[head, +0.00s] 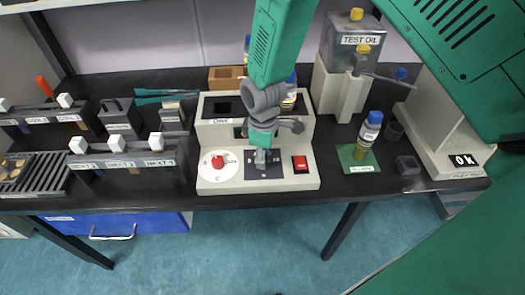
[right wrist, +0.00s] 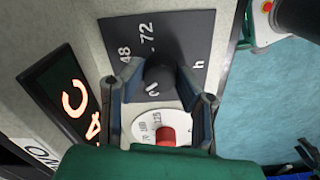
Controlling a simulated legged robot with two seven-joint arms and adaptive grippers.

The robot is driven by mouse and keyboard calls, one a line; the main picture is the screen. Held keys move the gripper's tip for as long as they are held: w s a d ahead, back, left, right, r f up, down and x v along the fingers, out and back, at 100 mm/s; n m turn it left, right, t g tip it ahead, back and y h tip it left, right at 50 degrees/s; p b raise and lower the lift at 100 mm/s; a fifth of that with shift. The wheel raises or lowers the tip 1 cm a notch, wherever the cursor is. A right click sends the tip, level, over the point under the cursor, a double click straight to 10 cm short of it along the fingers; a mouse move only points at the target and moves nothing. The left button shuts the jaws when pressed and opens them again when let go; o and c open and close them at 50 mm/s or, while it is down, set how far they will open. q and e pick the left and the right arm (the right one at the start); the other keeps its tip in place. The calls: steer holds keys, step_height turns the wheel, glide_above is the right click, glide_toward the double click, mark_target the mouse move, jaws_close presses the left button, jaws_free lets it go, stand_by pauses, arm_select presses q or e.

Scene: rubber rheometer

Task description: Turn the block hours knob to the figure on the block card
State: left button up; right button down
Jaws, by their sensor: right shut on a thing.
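The block hours knob (right wrist: 158,80) is a dark knob on a black plate (right wrist: 187,30) marked 48, 72 and h; another white mark is partly hidden. In the head view the plate (head: 249,174) is at the front of the pale machine, its knob covered by my right gripper (head: 262,157). That gripper points down, with its two fingers (right wrist: 160,84) closed on either side of the knob. I cannot tell which figure the knob points to. I cannot make out a block card. My left gripper is not in view.
A red knob (head: 218,161) on a white dial sits left of the plate, close to the fingers. A red switch (head: 300,163) is on the right. Bottles, a test oil tank (head: 350,42) and labelled racks (head: 128,162) stand around the machine.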

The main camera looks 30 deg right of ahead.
steer(key=shift+w+m+p, duration=0.1)
steer(key=shift+m+p, duration=0.3)
steer(key=shift+m, duration=0.7)
steer(key=c, duration=1.2)
jaws_free()
steer(key=shift+r, duration=0.45)
step_height(320, 180, up, 11)
steer(key=shift+w, duration=0.1)
